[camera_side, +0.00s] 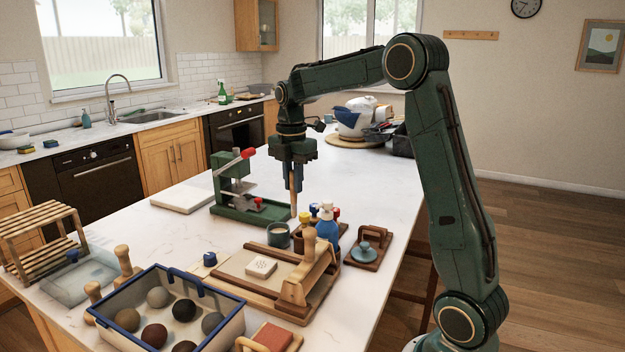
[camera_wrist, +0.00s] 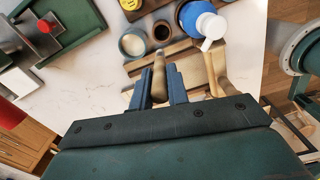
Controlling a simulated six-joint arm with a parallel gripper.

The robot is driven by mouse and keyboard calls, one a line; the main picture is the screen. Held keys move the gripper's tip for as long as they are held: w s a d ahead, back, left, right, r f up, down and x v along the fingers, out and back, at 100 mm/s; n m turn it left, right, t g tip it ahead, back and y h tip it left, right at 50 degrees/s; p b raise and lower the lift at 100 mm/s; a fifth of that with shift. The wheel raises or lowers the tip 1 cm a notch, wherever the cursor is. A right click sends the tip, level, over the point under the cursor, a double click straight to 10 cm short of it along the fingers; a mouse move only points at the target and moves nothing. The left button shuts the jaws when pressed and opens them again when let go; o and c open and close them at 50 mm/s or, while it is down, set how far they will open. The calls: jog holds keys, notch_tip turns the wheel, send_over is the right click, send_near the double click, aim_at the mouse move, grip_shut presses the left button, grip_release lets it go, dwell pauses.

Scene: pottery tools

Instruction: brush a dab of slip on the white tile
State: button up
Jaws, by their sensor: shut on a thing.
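My gripper (camera_side: 293,190) points down above the worktop, shut on a slim brush with a wooden handle (camera_side: 294,205). In the wrist view the brush (camera_wrist: 159,75) stands between the blue fingers; its bristles cannot be made out. A small grey cup with pale contents (camera_side: 278,236) stands close to the brush's lower end; it also shows in the wrist view (camera_wrist: 132,42). A small white, tile-like block with faint marks (camera_side: 261,267) lies on a wooden-framed board. A larger flat white slab (camera_side: 183,198) lies farther left. Which one is the white tile, I cannot tell.
A green press (camera_side: 238,205) stands left of my gripper. A blue bottle (camera_side: 327,225) and smaller bottles stand right of the cup. A brown pot (camera_wrist: 162,30) is beside the cup. A blue-rimmed bin of balls (camera_side: 168,312) is in front. Bare worktop lies around the white slab.

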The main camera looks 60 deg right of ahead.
jog(key=shift+s+d+m, duration=0.55)
jog(key=shift+d+m, duration=0.25)
jog(key=shift+d, duration=0.1)
jog(key=shift+f, duration=0.15)
notch_tip(320, 180, down, 8)
jog(key=shift+f, duration=0.2)
dwell(0.7)
jog(key=o, duration=0.9)
jog(key=shift+c, duration=0.2)
